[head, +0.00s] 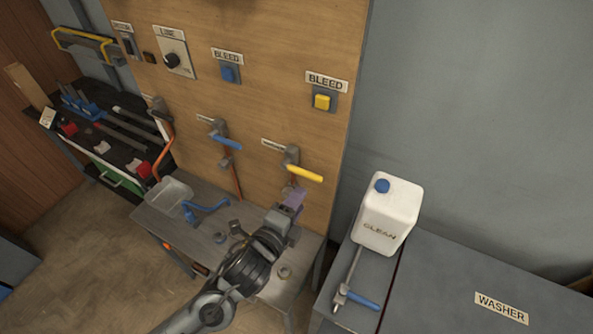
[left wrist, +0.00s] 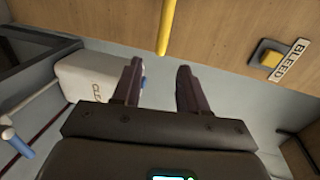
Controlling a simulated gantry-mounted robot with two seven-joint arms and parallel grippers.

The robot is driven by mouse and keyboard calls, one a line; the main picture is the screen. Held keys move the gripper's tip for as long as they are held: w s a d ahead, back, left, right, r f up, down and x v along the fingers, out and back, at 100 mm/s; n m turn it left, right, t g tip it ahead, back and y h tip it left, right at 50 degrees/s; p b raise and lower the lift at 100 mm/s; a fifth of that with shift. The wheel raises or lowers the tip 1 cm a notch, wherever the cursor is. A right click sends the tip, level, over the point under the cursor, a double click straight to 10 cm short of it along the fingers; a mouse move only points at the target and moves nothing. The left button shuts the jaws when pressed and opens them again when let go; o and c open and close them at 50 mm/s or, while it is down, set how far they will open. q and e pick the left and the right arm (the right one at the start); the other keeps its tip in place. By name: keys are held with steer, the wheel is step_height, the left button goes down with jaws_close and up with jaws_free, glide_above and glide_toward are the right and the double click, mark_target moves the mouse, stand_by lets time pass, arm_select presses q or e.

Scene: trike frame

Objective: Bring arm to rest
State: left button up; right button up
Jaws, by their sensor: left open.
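My left arm reaches up from the lower middle of the head view over a grey bench (head: 165,222). My left gripper (head: 293,198) is in front of the wooden panel, just below the yellow valve lever (head: 305,173). In the left wrist view the left gripper (left wrist: 158,84) has its two dark fingers apart with nothing between them. The yellow lever (left wrist: 166,28) shows above the gap, and I cannot tell if it touches the gripper. My right gripper is not in view.
The panel carries a blue-handled valve (head: 226,143), a blue button (head: 228,74) and a yellow button (head: 322,101). A white CLEAN jug (head: 388,215) stands on the washer (head: 440,290) at right. A tool bench (head: 110,140) is at far left.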

arm_select(q)
steer(key=s+a+f+n+g+y, duration=0.1)
steer(key=s+a+f+n+g, duration=0.15)
steer(key=s+f, duration=0.4)
steer(key=s+a+f+n+g+y, duration=0.1)
steer(key=s+a+f+n, duration=0.1)
steer(key=s+f+n, duration=0.45)
steer(key=s+a+f+n+g+y, duration=0.35)
steer(key=s+a+f+n, duration=0.2)
steer(key=s+a, duration=0.45)
steer(key=s+a+n+g+y, duration=0.2)
steer(key=s+a+n+g, duration=0.15)
steer(key=a+n, duration=0.3)
steer(key=w+p+v, duration=0.2)
steer(key=p+v, duration=0.6)
steer(key=w+r+p+v, duration=0.1)
steer(key=p+v, duration=0.7)
steer(key=shift+w+a+n, duration=0.2)
steer(key=shift+w+n, duration=0.1)
steer(key=shift+w, duration=0.05)
